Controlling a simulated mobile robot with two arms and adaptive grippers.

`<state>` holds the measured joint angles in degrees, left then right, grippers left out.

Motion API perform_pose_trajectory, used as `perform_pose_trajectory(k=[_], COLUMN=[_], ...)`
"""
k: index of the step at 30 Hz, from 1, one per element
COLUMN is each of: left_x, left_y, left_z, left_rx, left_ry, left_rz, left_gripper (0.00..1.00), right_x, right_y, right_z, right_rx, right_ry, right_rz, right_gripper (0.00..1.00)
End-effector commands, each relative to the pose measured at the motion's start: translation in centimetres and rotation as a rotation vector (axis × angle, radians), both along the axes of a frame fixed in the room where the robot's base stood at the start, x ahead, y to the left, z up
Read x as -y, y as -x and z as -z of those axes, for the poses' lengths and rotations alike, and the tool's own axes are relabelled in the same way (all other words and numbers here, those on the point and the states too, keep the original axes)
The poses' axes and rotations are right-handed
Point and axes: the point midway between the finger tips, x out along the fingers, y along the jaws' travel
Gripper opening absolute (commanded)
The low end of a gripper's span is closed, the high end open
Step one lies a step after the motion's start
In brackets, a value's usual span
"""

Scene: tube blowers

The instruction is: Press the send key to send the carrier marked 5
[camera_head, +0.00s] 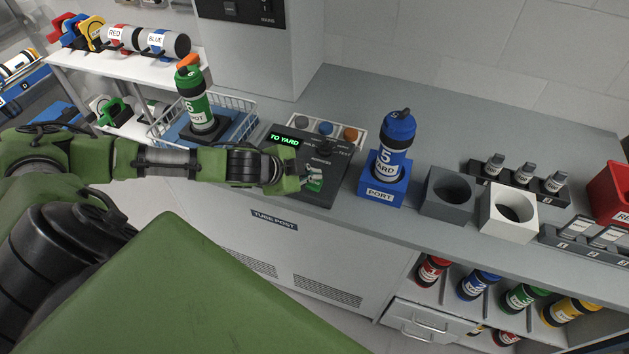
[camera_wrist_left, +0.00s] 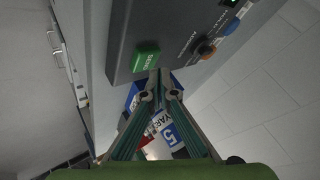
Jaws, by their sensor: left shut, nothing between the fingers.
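The blue carrier marked 5 (camera_head: 394,150) stands upright in the blue PORT block (camera_head: 381,194); its 5 label (camera_wrist_left: 170,134) also shows beyond the fingers in the left wrist view. The dark control panel (camera_head: 345,165) has a lit green display reading TO YARD (camera_head: 285,140). The green send key (camera_wrist_left: 145,57) is on the panel in the left wrist view, close to the fingertips; contact cannot be told. My left gripper (camera_head: 316,180) is shut and empty over the panel's front edge; it also shows in the wrist view (camera_wrist_left: 160,84). My right gripper is not in view.
A green carrier (camera_head: 197,105) stands at a wire basket (camera_head: 163,128) on the left. Grey (camera_head: 446,190) and white (camera_head: 487,208) holed blocks stand right of the port. Shelves below the counter hold several carriers.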

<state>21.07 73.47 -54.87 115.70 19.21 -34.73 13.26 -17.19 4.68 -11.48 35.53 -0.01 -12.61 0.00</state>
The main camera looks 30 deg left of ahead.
Motion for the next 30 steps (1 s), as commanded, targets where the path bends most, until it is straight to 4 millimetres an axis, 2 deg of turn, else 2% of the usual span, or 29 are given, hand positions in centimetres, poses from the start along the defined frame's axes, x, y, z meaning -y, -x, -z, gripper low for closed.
perform_pose_trajectory(k=[7, 30], left_x=[0.0, 0.0], left_y=[0.0, 0.0], left_z=[0.8, 1.3], left_rx=[0.0, 0.0], left_ry=[0.0, 0.0], left_rz=[0.0, 0.0], left_gripper=[0.0, 0.0], right_x=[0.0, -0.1], right_y=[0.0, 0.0], right_z=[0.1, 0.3], right_rx=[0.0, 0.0], right_ry=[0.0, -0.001], right_rz=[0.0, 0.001], right_gripper=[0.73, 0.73])
